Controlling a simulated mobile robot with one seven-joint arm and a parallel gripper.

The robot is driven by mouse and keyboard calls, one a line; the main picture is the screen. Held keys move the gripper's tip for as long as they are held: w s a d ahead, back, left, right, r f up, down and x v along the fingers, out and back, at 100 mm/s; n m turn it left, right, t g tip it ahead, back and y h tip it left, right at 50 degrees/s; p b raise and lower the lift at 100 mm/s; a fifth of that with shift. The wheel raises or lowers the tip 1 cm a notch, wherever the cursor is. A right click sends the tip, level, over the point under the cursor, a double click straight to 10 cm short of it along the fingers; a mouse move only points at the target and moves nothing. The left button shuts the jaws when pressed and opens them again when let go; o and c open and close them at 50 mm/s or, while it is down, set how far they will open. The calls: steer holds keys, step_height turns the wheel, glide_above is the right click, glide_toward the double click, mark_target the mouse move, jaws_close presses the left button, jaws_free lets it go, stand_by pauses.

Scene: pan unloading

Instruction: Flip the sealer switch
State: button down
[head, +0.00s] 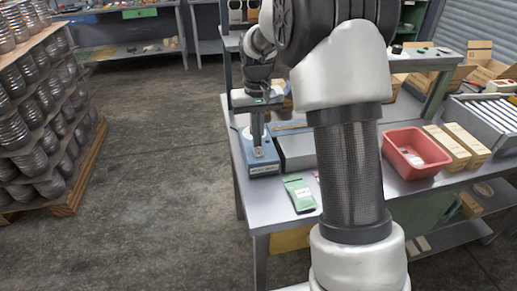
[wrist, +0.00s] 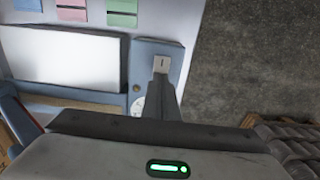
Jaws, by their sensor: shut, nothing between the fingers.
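The sealer is a blue-grey unit (head: 264,169) with a labelled front, standing at the left end of the metal bench. In the wrist view its blue housing (wrist: 146,48) lies beside a wide pale panel (wrist: 70,58). A light switch plate with a dark line mark (wrist: 161,63) shows on the housing, at the tips of my fingers. My gripper (head: 258,146) points down over the sealer; it is shut and empty. In the wrist view my gripper (wrist: 162,78) covers part of the housing. I cannot tell whether the fingertips touch the switch or which way it is set.
A green packet (head: 300,194) lies in front of the sealer. A red bin (head: 416,154) and tan boxes (head: 458,146) stand to the right on the bench. A pallet of stacked cans (head: 35,125) stands at the left. Bare floor (head: 165,180) lies between the pallet and the bench.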

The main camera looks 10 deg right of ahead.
step_height(320, 180, up, 6)
steer(key=p, duration=0.4)
stand_by(0.5)
steer(key=s+r+t+p, duration=0.2)
steer(key=s+r, duration=0.4)
steer(key=r, duration=0.4)
steer(key=s+r+t+p, duration=0.1)
steer(key=s+r, duration=0.3)
steer(key=s, duration=0.7)
steer(key=s+r+t+p, duration=0.2)
steer(key=s+r+p, duration=0.1)
steer(key=s, duration=0.8)
steer(key=shift+r+t, duration=0.3)
steer(key=shift+r, duration=0.3)
